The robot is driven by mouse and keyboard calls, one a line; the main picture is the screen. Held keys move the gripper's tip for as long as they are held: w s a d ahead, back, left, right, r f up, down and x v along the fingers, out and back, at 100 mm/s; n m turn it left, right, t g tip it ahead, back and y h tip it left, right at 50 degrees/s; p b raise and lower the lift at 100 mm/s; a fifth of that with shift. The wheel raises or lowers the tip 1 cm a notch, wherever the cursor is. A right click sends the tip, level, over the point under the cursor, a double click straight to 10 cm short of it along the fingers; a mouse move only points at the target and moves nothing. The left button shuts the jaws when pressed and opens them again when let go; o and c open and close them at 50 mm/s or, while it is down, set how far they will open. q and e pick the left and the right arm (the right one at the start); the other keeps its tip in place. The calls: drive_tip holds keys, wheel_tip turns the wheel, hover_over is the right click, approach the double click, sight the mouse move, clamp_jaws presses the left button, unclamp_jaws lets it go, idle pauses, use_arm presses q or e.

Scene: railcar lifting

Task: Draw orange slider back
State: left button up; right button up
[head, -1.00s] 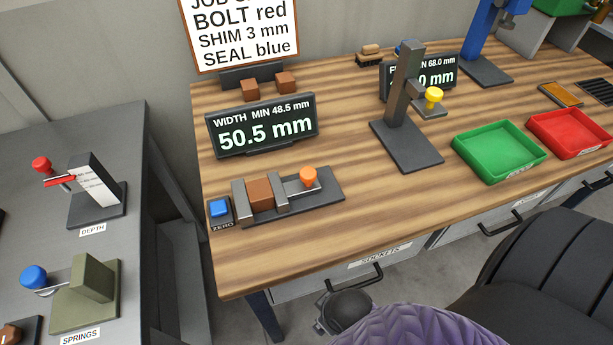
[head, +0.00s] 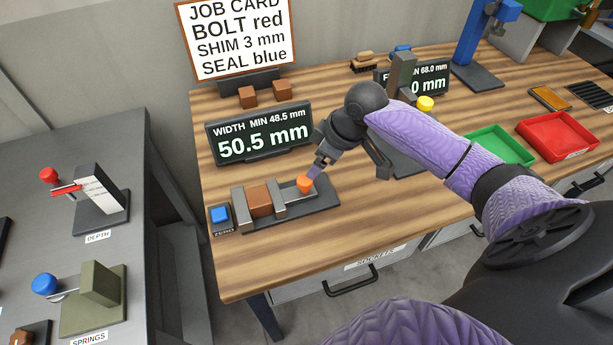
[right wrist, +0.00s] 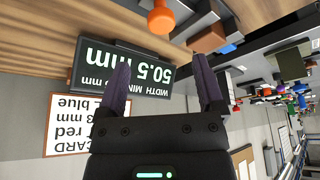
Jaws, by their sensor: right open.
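The orange slider knob (head: 305,184) stands on the width gauge (head: 331,196), whose grey jaws sit on either side of a brown block (head: 260,200). My right gripper (head: 325,183) reaches in from the right and hangs low beside the knob, open and with nothing between its fingers. In the right wrist view the orange knob (right wrist: 161,18) lies beyond the fingertips, roughly between their lines, apart from them. The width display (head: 260,133) reads 50.5 mm. My left gripper is not in view.
A blue zero button (head: 220,215) sits left of the gauge. Behind my right forearm are a second gauge with a yellow knob (head: 425,103), a green tray (head: 500,147) and a red tray (head: 558,135). The front strip of the bench is clear.

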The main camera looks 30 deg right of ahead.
sight(305, 179)
drive_tip(key=b+x, duration=0.2)
drive_tip(key=x, duration=0.6)
drive_tip(key=shift+a+f, duration=0.15)
drive_tip(key=shift+f, duration=0.1)
clamp_jaws()
